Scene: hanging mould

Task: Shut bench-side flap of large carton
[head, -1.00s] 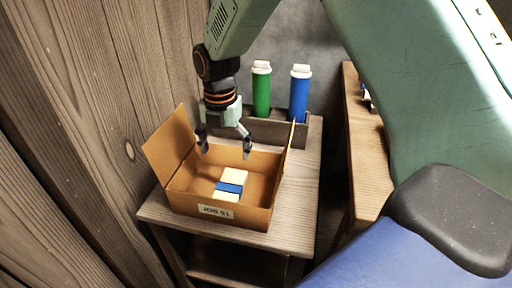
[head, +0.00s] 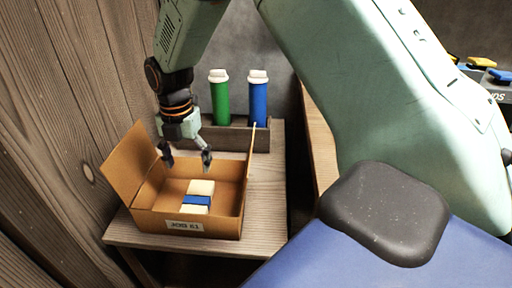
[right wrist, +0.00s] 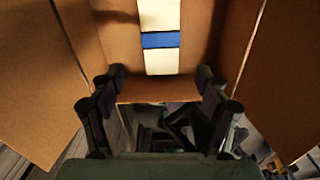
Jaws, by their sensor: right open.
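The large carton (head: 153,221) stands on a small wooden table, its top open. Its left flap (head: 130,163) stands up and leans outward. Its right flap (head: 249,165) stands up nearly edge-on to the head view. A cream block with a blue band (head: 198,188) lies inside; it also shows in the right wrist view (right wrist: 160,40). My right gripper (head: 187,161) is open and empty over the back part of the carton, between the two flaps. In the right wrist view its fingers (right wrist: 158,88) are apart, with a flap on either side. My left gripper is not in view.
A green bottle (head: 220,101) and a blue bottle (head: 258,101) stand in a wooden holder (head: 232,137) behind the carton. A wooden wall (head: 60,110) is close on the left. A bench (head: 318,132) is at right, partly hidden by my arm. The small table (head: 268,200) is bare right of the carton.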

